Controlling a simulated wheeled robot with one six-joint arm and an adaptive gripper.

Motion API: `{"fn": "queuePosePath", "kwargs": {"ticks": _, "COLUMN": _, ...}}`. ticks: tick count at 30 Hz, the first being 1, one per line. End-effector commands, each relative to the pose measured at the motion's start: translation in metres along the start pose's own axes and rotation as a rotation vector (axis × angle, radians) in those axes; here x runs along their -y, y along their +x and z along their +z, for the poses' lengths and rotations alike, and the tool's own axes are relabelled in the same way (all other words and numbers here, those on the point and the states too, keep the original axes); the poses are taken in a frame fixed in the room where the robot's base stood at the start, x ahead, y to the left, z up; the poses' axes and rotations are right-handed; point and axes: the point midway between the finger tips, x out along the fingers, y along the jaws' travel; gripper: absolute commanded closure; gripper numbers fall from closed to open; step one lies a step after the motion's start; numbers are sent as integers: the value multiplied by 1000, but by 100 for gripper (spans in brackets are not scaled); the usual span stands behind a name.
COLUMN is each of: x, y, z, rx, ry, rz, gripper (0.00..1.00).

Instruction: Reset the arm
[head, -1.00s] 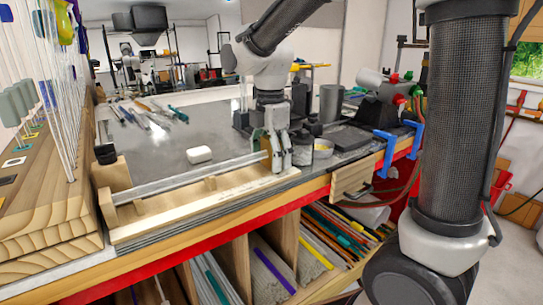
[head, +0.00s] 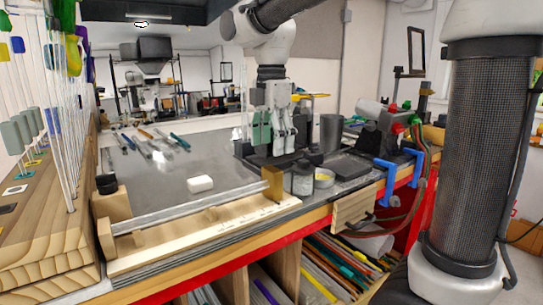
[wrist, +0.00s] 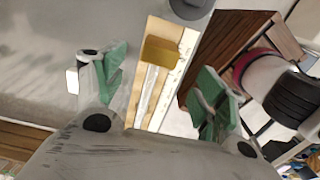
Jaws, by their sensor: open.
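My gripper (head: 272,135) is above the back right part of the grey worktop, beyond the right end of the wooden rod jig (head: 200,232). Its green-padded fingers are apart with nothing between them, as the wrist view (wrist: 160,90) also shows. A long clear rod (head: 190,208) lies along the jig, its right end at a brass-coloured block (head: 272,182). In the wrist view the brass block (wrist: 160,50) and the rod lie below the fingers, apart from them.
A white block (head: 200,183) lies on the worktop. Coloured rods (head: 155,140) lie at the back left. Jars (head: 303,178) and a torch with blue clamps (head: 385,170) stand at the right. A wooden rack with upright rods (head: 50,235) fills the left.

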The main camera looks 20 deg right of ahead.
Motion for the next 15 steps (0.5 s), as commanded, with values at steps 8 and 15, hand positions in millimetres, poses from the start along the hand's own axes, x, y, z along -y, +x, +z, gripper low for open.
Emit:
{"fn": "queuePosePath", "kwargs": {"ticks": 8, "x": 0, "y": -2, "z": 0, "rx": 0, "ry": 0, "rz": 1, "gripper": 29}}
{"fn": "queuePosePath", "kwargs": {"ticks": 15, "x": 40, "y": -3, "z": 33, "rx": -14, "ry": 310, "rz": 65, "gripper": 29}}
